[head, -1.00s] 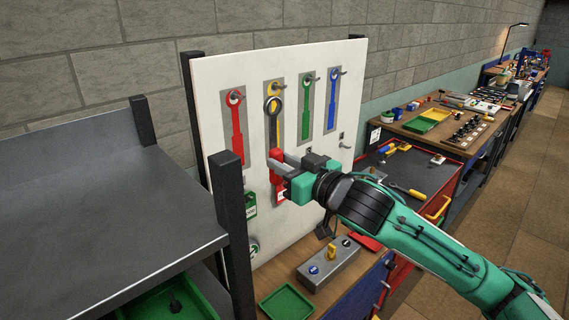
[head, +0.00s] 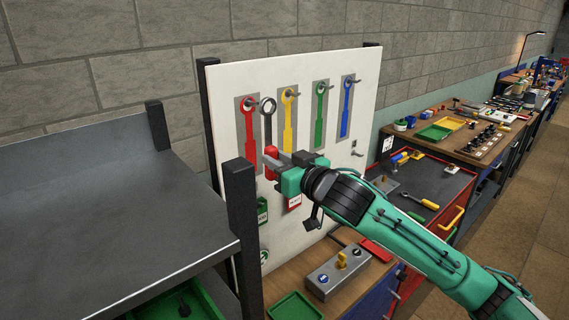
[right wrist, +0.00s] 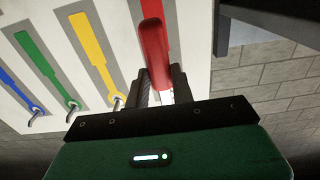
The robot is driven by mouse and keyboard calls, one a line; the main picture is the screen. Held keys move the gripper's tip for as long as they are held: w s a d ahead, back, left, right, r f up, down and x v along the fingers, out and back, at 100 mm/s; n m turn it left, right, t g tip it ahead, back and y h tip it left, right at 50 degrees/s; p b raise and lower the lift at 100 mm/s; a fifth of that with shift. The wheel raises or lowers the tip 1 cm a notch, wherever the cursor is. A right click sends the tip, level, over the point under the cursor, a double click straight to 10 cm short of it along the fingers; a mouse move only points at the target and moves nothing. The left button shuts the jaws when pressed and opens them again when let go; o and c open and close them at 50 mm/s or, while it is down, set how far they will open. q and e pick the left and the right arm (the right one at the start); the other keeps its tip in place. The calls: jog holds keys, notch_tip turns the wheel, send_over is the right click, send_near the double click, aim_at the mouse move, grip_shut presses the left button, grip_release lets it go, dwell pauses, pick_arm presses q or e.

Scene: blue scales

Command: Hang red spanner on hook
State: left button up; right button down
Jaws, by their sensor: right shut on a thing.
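The red spanner has a red handle (head: 271,153) and a dark ring head (head: 268,105). My right gripper (head: 275,162) is shut on its handle and holds it upright, ring up, in front of the white board (head: 300,75). The ring is just right of the red painted spanner shape (head: 249,140) and its hook (head: 256,101), seemingly not on the hook. In the right wrist view the red handle (right wrist: 153,55) stands between the fingers (right wrist: 158,88); the ring is hidden. My left gripper is not in view.
Yellow (head: 287,125), green (head: 319,120) and blue (head: 346,108) spanner shapes, each with a hook, are to the right. A dark shelf (head: 90,200) with posts stands at the left. A bench with a grey switch box (head: 336,272) and green tray (head: 295,307) lies below.

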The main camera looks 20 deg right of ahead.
jog(key=shift+f+b+x, duration=0.15)
jog(key=shift+f+x, duration=0.05)
jog(key=shift+x, duration=1.15)
jog(key=shift+f+b+x, duration=0.15)
jog(key=shift+f+x, duration=0.05)
jog(key=shift+x, duration=1.1)
jog(key=c, duration=1.1)
grip_release()
jog(key=shift+v, duration=3.5)
jog(key=shift+f, duration=0.1)
